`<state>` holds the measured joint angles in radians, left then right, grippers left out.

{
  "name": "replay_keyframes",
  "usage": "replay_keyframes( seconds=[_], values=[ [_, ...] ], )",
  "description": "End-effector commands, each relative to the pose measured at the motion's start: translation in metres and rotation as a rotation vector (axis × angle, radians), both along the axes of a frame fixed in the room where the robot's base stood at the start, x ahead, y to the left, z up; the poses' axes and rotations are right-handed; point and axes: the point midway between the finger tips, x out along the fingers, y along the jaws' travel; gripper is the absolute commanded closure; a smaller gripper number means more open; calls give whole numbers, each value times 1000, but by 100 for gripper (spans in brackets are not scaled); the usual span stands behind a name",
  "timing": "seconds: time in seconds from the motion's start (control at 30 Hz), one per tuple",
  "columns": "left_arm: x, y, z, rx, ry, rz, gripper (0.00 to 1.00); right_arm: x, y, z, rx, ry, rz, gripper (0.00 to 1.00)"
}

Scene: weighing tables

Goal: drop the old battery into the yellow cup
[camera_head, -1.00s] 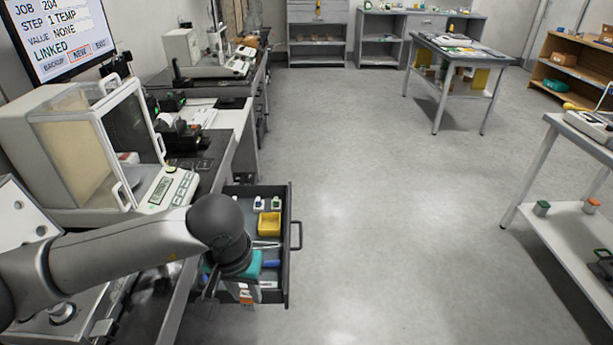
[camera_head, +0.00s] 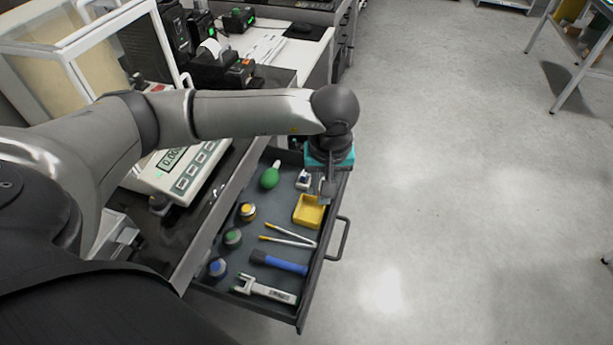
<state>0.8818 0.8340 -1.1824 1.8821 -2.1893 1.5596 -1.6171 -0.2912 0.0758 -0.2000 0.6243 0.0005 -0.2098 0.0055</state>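The yellow cup (camera_head: 309,212), a small open-topped yellow box, sits in the open drawer near its right side. My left arm reaches across from the left. My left gripper (camera_head: 326,192) points down beside the far right edge of the cup, below a teal part under the wrist. The fingers are small and dark, so I cannot tell whether they are open or shut or hold anything. I cannot make out the old battery for certain. A small white and blue item (camera_head: 303,179) lies just beyond the cup. My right gripper is not in view.
The drawer (camera_head: 318,300) also holds a green bulb (camera_head: 270,176), several round-topped jars, tweezers (camera_head: 286,240), a blue-handled tool (camera_head: 279,263) and a white tool (camera_head: 264,290). A balance (camera_head: 180,175) stands left on the bench.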

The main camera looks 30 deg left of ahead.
Motion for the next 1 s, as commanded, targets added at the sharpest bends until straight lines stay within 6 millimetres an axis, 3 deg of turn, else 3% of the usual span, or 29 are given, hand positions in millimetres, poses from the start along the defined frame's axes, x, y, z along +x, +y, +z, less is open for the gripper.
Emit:
replay_keyframes(
  seconds=[0.03, 0.2, 0.5, 0.67, 1.0],
  values=[
    [8, 9, -18, 2, 0, 120, 100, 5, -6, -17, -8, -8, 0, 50],
    [29, 38, -49, 2, -2, 555, 100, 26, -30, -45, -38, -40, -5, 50],
    [51, 76, -80, -1, -1, 1132, 100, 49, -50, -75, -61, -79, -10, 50],
    [54, 83, -84, 1, -1, 1239, 100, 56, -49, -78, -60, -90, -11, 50],
    [54, 83, -100, 1, 1, 1246, 100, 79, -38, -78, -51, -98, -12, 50]
  ],
)
